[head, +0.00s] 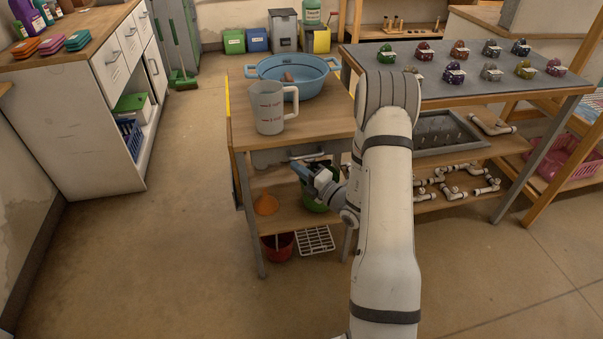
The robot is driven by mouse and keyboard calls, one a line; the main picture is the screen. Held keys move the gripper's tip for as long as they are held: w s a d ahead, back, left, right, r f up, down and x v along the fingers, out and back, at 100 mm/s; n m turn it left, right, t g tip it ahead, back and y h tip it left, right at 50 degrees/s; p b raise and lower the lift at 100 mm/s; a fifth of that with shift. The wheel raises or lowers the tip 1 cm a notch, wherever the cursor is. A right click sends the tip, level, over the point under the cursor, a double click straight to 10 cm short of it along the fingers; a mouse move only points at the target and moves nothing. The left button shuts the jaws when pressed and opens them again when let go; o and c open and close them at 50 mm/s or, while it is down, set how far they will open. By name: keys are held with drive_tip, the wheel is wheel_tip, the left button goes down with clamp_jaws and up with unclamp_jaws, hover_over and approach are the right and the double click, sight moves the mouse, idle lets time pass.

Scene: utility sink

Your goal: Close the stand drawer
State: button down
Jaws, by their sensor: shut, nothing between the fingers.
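The wooden stand (240,110) is in the middle of the head view. Its grey drawer front (270,159) shows just under the top, with a bar handle toward its right. The drawer looks roughly in line with the stand's front; I cannot tell whether a small gap remains. My gripper (296,166) is shut and empty, close in front of and slightly below the drawer handle. I cannot tell whether it touches the drawer. My arm hides the right part of the stand and drawer.
A measuring jug (269,108) and a blue basin (308,72) stand on top. An orange funnel (265,204), a green container (314,204), a red bowl (279,246) and a white rack (315,240) are below. A grey-topped table (380,58) stands right. Floor at left is clear.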

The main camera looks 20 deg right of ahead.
drive_tip(key=s+a+v, duration=0.1)
drive_tip(key=a+v, duration=0.1)
drive_tip(key=v, duration=1.1)
drive_tip(key=s+a+r+n+g+y+p, duration=0.2)
drive_tip(key=s+a+r+n+g+p, duration=0.3)
drive_tip(key=a+r+n+g, duration=0.55)
drive_tip(key=s+a+r+n+g+y+p, duration=0.25)
drive_tip(key=s+a+r+n+g, duration=0.45)
drive_tip(key=n, duration=0.7)
drive_tip(key=s+d+r+n+g+h+p, duration=0.1)
drive_tip(key=s+d+r+n+h+p, duration=0.2)
drive_tip(key=s+r+n+h+p, duration=0.6)
drive_tip(key=w+d+r+n+t+h, duration=0.1)
drive_tip(key=d+r+n+t+h, duration=0.3)
drive_tip(key=n, duration=0.8)
wheel_tip(320, 180, up, 2)
drive_tip(key=shift+w+d+r+n+h+b, duration=0.25)
drive_tip(key=shift+d+n+h+b, duration=0.15)
drive_tip(key=shift+d+h, duration=0.4)
